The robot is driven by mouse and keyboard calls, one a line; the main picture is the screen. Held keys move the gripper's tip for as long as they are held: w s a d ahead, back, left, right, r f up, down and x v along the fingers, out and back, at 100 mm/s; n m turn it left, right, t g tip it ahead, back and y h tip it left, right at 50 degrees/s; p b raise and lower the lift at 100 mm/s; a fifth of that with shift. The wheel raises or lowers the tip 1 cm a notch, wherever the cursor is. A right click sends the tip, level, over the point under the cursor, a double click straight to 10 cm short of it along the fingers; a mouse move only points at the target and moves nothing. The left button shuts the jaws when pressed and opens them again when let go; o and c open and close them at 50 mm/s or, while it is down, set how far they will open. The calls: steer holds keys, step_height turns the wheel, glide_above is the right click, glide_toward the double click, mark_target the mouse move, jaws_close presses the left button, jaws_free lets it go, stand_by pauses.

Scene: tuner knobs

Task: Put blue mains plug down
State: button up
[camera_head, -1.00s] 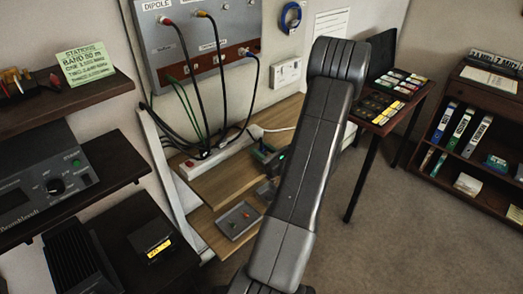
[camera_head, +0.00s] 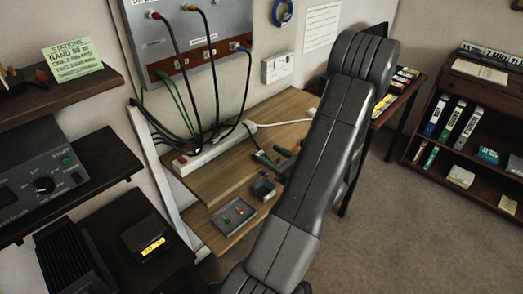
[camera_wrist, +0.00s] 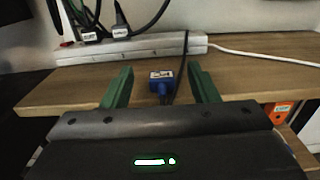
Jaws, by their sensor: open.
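The blue mains plug (camera_wrist: 162,86) shows in the wrist view between the two green fingers of my gripper (camera_wrist: 160,76). It has a pale label on its face, and a dark cable runs up from beside it. The fingers are open, with a gap on each side of the plug. The plug appears to be on or just above the wooden bench (camera_wrist: 245,75); the exact contact cannot be told. In the head view my gripper (camera_head: 274,157) is low over the bench (camera_head: 215,180), partly behind my arm. I cannot make out the plug there.
A white power strip (camera_wrist: 130,48) with black plugs lies along the back of the bench, and also shows in the head view (camera_head: 208,151). A grey tray (camera_head: 233,216) and a small dark box (camera_head: 263,187) sit near the gripper. Cables hang from the wall panel (camera_head: 190,40).

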steer(key=shift+v, duration=1.9)
steer(key=shift+a, duration=0.1)
steer(key=x, duration=1.2)
steer(key=shift+f+p, duration=0.3)
steer(key=shift+p, duration=0.1)
steer(key=shift+r, duration=0.75)
